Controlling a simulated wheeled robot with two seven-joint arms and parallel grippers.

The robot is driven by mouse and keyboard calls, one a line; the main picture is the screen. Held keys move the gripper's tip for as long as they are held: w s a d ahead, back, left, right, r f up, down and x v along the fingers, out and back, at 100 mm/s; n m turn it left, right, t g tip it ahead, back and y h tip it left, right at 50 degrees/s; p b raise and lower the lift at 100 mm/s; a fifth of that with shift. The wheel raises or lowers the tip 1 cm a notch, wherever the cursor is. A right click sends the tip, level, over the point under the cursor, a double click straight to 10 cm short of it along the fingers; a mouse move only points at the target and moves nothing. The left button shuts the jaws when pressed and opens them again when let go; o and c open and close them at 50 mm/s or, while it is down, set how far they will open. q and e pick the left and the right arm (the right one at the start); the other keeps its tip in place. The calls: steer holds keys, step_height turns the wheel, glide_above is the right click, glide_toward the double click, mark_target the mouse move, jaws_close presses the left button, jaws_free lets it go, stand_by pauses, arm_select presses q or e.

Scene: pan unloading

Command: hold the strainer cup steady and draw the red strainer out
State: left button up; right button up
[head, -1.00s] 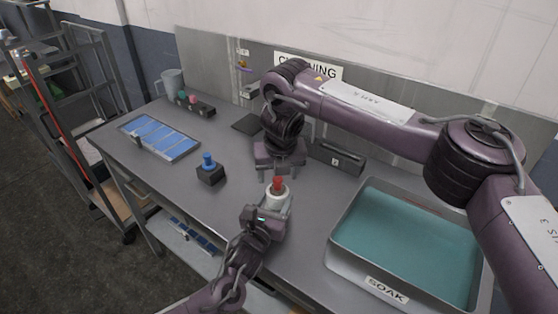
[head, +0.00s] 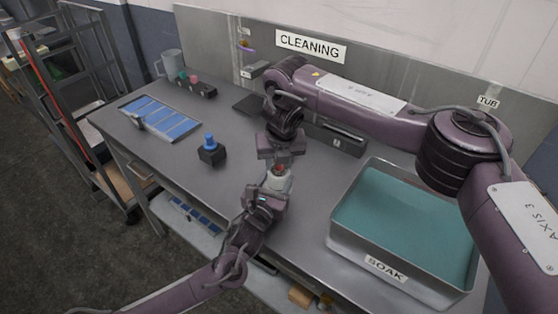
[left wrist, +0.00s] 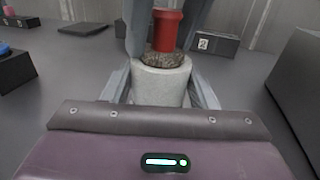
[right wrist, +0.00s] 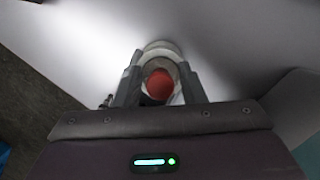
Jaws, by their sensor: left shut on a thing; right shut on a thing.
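The white strainer cup (head: 279,183) stands upright on the grey bench and also shows in the left wrist view (left wrist: 161,84). My left gripper (left wrist: 162,92) is shut around the cup's sides. The red strainer (left wrist: 167,30) stands upright in the cup's top, with a brown speckled band (left wrist: 164,59) between its red part and the white rim. My right gripper (right wrist: 158,88) is above the cup, shut on the red strainer, whose red top (right wrist: 160,84) shows between the fingers. The strainer's lower part is hidden in the cup.
The soak tub (head: 345,243) stands right of the cup. A black block with a blue knob (head: 210,152) and a tray of blue panels (head: 160,118) are to the left. A dark box (head: 345,140) lies behind my right gripper. Bare bench lies left of the cup.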

steer(key=shift+o, duration=1.2)
steer(key=c, duration=0.4)
steer(key=shift+o, duration=0.2)
steer(key=shift+r, duration=0.7)
steer(key=shift+r, duration=2.9)
arm_select(q)
steer(key=o, duration=1.1)
steer(key=shift+o, duration=0.2)
